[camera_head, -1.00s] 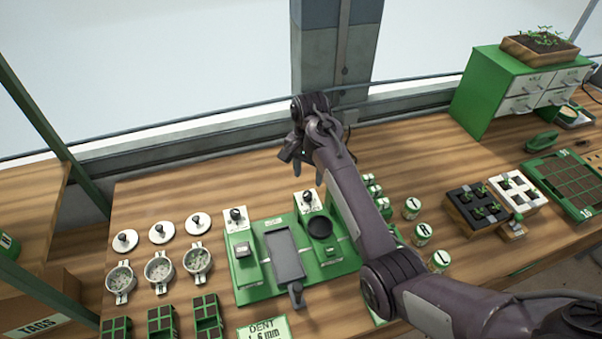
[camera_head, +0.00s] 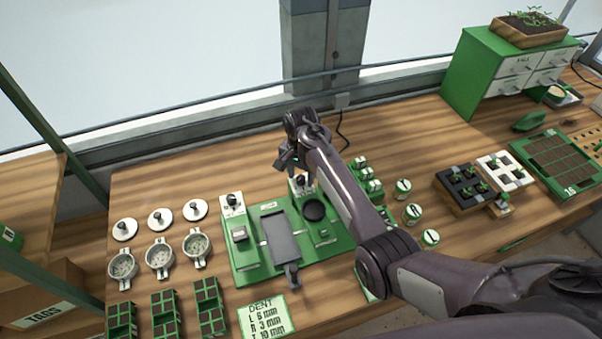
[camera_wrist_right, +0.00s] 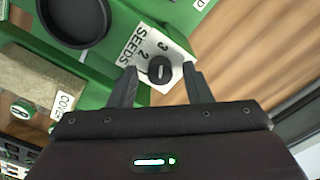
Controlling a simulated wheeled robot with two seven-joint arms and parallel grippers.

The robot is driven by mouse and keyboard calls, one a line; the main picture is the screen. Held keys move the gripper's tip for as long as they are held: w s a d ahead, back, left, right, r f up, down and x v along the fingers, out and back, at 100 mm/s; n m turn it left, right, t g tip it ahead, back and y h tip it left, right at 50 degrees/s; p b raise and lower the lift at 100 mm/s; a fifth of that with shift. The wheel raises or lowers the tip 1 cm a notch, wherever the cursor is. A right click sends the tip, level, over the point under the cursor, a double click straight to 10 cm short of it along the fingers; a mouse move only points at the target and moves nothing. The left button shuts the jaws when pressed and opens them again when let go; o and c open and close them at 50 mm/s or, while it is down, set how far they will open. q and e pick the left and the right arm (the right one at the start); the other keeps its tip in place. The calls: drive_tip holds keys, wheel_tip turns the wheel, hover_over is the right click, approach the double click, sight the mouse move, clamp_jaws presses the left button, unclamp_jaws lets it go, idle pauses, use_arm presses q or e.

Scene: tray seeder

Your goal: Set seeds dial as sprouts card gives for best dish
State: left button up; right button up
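The seeds dial (camera_wrist_right: 161,70) is a dark round knob with a light line across it, on a white plate lettered SEEDS; the digits 2 and 3 are readable beside it. My right gripper (camera_wrist_right: 160,87) is open, its fingers on either side of the dial with gaps visible. In the head view my right gripper (camera_head: 287,163) is over the dial's white plate (camera_head: 296,190) at the back of the green seeder (camera_head: 258,265). Three round white dishes (camera_head: 122,268) with speckled contents stand at the left. I cannot make out a sprouts card. My left gripper is out of view.
A second dial (camera_head: 232,200) sits at the seeder's left. A black round cup (camera_head: 314,210) is just in front of the seeds dial. A DENT card (camera_head: 266,317) lies in front. Jars (camera_head: 412,213) and seedling trays (camera_head: 463,205) stand to the right.

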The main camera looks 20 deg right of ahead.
drive_tip(key=c, duration=0.9)
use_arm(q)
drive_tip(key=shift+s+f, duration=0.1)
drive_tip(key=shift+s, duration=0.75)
use_arm(e)
drive_tip(key=shift+n, duration=0.3)
drive_tip(key=n, duration=0.5)
drive_tip(key=shift+n, duration=0.3)
drive_tip(key=n, duration=0.6)
drive_tip(key=shift+r, duration=0.1)
drive_tip(key=n, duration=0.5)
drive_tip(key=shift+n, duration=0.4)
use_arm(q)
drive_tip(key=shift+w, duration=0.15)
use_arm(e)
drive_tip(key=n, duration=0.6)
drive_tip(key=shift+w, duration=0.1)
